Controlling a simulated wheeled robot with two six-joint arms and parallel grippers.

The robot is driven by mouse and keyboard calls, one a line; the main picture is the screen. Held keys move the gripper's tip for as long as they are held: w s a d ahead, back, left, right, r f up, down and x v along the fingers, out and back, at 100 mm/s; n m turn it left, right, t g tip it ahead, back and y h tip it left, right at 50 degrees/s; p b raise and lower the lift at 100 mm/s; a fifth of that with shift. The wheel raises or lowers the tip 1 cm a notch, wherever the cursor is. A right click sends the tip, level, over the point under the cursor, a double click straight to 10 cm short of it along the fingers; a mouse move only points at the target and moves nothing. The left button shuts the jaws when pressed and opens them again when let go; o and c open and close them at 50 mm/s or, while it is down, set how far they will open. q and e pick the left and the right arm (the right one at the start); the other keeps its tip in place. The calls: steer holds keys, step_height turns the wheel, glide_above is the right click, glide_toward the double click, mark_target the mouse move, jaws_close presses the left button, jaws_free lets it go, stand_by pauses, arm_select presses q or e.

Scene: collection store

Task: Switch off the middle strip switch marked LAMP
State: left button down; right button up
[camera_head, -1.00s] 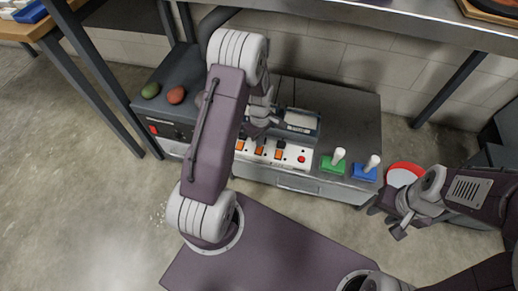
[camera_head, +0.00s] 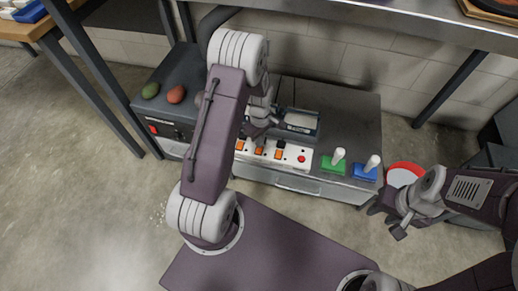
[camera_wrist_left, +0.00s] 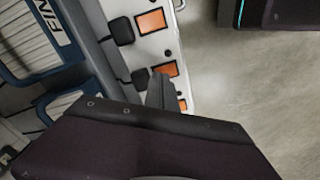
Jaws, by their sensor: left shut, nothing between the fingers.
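A white power strip (camera_head: 293,160) lies on the grey cabinet, with three orange switches and a red round button at its right end. The middle orange switch (camera_head: 259,150) shows just below my left gripper (camera_head: 257,138) in the head view. In the left wrist view the middle orange switch (camera_wrist_left: 170,69) sits right by the tip of the shut left gripper (camera_wrist_left: 160,85); I cannot tell whether they touch. The other orange switches (camera_wrist_left: 152,20) (camera_wrist_left: 182,104) lie on either side. The LAMP marking is not legible. My right gripper (camera_head: 388,222) is open and empty, away at the right.
Black plugs (camera_wrist_left: 122,30) sit beside the switches. Green (camera_head: 333,166) and blue (camera_head: 364,173) bases with white levers stand to the right. A shelf edge (camera_head: 400,35) runs above the cabinet.

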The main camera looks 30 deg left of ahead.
arm_select(q)
steer(key=shift+f+b, duration=0.4)
steer(key=shift+f, duration=0.4)
steer(key=shift+r, duration=0.1)
step_height(320, 180, up, 7)
steer(key=p, duration=0.7)
steer(key=shift+p, duration=0.3)
